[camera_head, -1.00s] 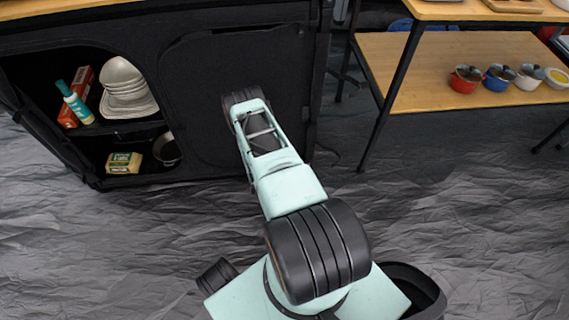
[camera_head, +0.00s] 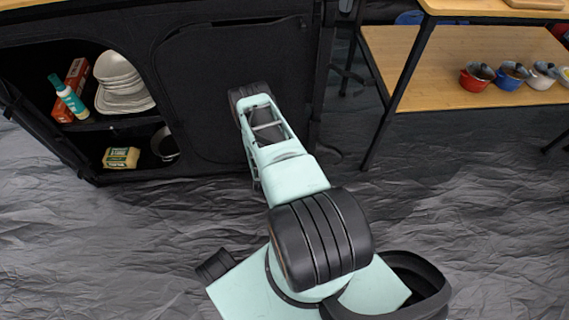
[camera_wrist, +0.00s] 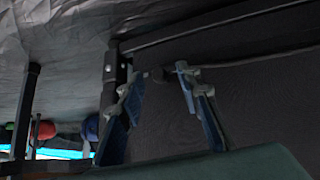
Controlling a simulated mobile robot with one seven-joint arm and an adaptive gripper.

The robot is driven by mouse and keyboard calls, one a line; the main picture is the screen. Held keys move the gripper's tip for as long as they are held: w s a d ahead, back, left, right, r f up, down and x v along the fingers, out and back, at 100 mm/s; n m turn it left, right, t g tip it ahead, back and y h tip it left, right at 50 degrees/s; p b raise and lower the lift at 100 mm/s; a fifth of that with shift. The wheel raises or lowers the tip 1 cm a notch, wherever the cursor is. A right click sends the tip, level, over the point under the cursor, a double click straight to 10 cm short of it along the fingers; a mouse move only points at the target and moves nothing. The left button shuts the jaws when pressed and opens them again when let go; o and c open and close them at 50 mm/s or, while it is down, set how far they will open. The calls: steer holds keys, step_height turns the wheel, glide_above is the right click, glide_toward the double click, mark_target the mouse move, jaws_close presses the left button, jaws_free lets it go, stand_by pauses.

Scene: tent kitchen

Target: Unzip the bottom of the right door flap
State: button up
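The right door flap (camera_head: 205,65) is a dark panel on the front of the black cabinet, and it covers the right compartment. It also shows as the dark surface on the right in the wrist view (camera_wrist: 250,95). A curved seam runs along its edge. My gripper (camera_wrist: 158,76) is open, its two blue-grey fingers apart, close to the flap near its edge. A small dark lump shows between the fingertips; I cannot tell whether it is a zip pull. In the head view my own arm hides the fingers and the flap's lower middle.
The left compartment is open, with white dishes (camera_head: 118,80), a teal-capped bottle (camera_head: 68,97), a yellow pack (camera_head: 122,158) and a pot (camera_head: 165,144). A metal-legged wooden shelf (camera_head: 420,75) with several small pots stands to the right. The crinkled grey floor (camera_head: 120,240) is clear.

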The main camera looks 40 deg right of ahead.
jaws_close()
stand_by(0.5)
